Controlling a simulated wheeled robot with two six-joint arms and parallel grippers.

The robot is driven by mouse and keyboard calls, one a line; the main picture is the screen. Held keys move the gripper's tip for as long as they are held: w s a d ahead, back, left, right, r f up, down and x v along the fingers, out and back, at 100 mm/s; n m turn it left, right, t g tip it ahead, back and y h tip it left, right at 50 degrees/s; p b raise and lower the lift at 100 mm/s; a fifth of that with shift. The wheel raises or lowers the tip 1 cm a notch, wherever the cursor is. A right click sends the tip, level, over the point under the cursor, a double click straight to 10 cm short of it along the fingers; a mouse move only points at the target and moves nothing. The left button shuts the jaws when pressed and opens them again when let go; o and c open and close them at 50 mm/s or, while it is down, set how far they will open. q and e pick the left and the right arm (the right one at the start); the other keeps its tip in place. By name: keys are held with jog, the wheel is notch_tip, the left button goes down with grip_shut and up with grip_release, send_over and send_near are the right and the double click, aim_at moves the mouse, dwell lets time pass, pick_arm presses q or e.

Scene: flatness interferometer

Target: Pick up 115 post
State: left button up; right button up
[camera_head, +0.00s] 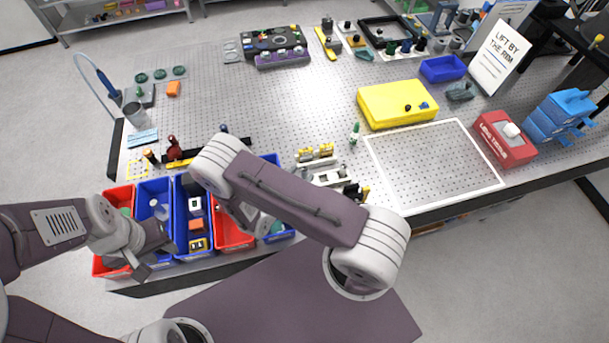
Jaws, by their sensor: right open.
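No label reading 115 is legible, so I cannot tell which thing is the 115 post. A small green-and-white upright piece (354,133) stands on the perforated table left of the white-framed area. A small dark upright piece with an orange part (150,156) stands at the table's left. My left gripper (146,262) is over the left front bins; its jaw gap is unclear. My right gripper (264,226) is over the right front bins, open, largely hidden under my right forearm, which also covers part of the bins and table.
Red and blue bins (187,247) line the front left edge. A yellow case (398,104), a red tissue box (505,139), a blue stack (560,116) and a sign (501,56) stand on the right. Yellow-and-grey parts (316,154) sit mid-table. The white-framed area (432,165) is bare.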

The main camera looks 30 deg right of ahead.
aim_at(303, 173)
jog(key=shift+p+x, duration=0.3)
jog(key=shift+x, duration=1.55)
jog(key=shift+a+r, duration=0.15)
grip_shut()
